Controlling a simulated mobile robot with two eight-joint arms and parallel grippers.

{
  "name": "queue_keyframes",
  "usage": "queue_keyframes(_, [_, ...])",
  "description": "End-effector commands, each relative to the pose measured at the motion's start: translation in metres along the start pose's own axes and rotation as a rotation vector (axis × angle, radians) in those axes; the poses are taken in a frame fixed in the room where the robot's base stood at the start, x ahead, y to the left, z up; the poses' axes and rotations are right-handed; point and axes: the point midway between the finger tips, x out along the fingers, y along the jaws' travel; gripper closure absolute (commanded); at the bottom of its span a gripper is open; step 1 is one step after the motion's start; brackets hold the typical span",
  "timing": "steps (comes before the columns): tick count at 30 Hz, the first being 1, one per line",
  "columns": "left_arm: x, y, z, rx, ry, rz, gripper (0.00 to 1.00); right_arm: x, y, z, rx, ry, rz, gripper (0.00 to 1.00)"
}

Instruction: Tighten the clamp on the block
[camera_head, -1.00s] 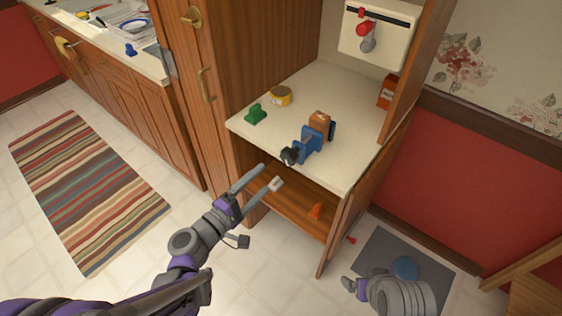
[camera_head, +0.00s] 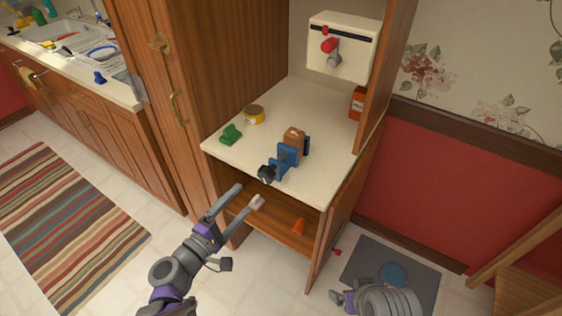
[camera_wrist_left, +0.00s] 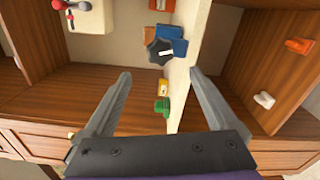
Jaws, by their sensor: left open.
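The blue clamp (camera_head: 286,162) stands on the cream counter with a black knob (camera_head: 266,173) at its near end, by the counter's front edge. A brown block (camera_head: 294,138) sits between its jaws; I cannot tell how tightly. My left gripper (camera_head: 249,194) is open and empty, just in front of the counter edge, below and left of the knob and apart from it. In the left wrist view the knob (camera_wrist_left: 158,50) lies ahead between the open fingers, with the blue clamp (camera_wrist_left: 173,46) behind it. My right gripper (camera_head: 343,298) is low at the bottom right, far from the clamp; its fingers are unclear.
A green object (camera_head: 230,134) and a yellow tin (camera_head: 253,115) stand left of the clamp. Below the counter is a wooden shelf with an orange object (camera_head: 299,227). Wooden cabinet sides flank the counter.

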Motion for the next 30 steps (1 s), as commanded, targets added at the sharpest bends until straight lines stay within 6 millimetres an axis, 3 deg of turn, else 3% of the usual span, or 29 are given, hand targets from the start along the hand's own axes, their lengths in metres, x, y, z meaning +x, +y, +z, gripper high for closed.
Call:
queue_keyframes(6, [0.003, 0.002, 0.003, -0.415, -0.001, 0.0, 0.07, -0.006, 0.0, -0.004, 0.0, 0.002, 0.0, 0.08])
queue_keyframes(12, [0.004, 0.002, 0.004, -0.67, -0.002, 0.0, 0.07, -0.009, 0.0, -0.005, 0.0, 0.003, 0.0, 0.08])
queue_keyframes(17, [0.017, 0.002, 0.004, -0.702, -0.002, -0.001, 0.07, -0.01, 0.0, -0.006, 0.0, 0.004, 0.0, 0.08])
queue_keyframes(30, [0.094, 0.002, 0.004, -0.7, -0.002, 0.0, 0.07, -0.015, 0.0, -0.009, 0.0, 0.006, 0.0, 0.08])
